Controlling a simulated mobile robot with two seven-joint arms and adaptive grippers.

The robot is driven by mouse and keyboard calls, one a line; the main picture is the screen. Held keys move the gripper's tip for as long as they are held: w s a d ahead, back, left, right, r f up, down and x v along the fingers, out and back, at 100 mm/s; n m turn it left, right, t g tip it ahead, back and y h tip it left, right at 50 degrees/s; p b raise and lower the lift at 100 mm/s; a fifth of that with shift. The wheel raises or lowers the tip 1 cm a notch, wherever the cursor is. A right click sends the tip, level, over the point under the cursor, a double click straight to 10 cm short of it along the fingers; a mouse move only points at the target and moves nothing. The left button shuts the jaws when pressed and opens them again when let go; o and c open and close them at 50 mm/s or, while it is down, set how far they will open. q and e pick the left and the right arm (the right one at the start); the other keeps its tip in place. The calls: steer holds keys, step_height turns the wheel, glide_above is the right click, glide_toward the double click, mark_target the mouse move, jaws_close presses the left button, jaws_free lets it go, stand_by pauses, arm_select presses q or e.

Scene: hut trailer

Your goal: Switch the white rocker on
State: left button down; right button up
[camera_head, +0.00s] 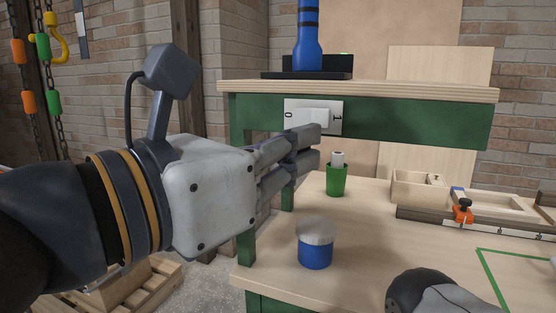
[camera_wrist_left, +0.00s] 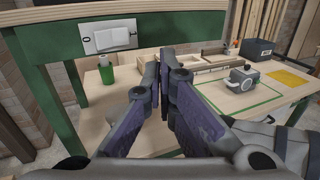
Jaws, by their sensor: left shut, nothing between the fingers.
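The white rocker (camera_head: 308,117) sits on a light plate on the green rail under the upper shelf, with a 0 at its left and a 1 at its right. It also shows in the left wrist view (camera_wrist_left: 112,38). My left gripper (camera_head: 318,146) is shut and empty. In the head view its fingertips are just below the plate and overlap its lower edge; I cannot tell whether they touch it. In the left wrist view the closed fingers (camera_wrist_left: 164,75) point to the right of the plate. Which side of the rocker is pressed is unclear.
Below the switch stand a green cup (camera_head: 337,180) and a blue jar with a grey lid (camera_head: 316,254) on the bench. A blue bottle (camera_head: 308,38) stands on the upper shelf. Wooden trays (camera_head: 415,188) lie at the back right. A grey rounded shape (camera_head: 440,299) shows at the bottom.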

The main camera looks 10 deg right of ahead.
arm_select(q)
steer(key=s+a, duration=0.2)
steer(key=s, duration=0.1)
steer(key=shift+s+a, duration=0.15)
steer(key=shift+s, duration=0.1)
arm_select(e)
steer(key=shift+w+r, duration=0.1)
steer(key=shift+r, duration=0.1)
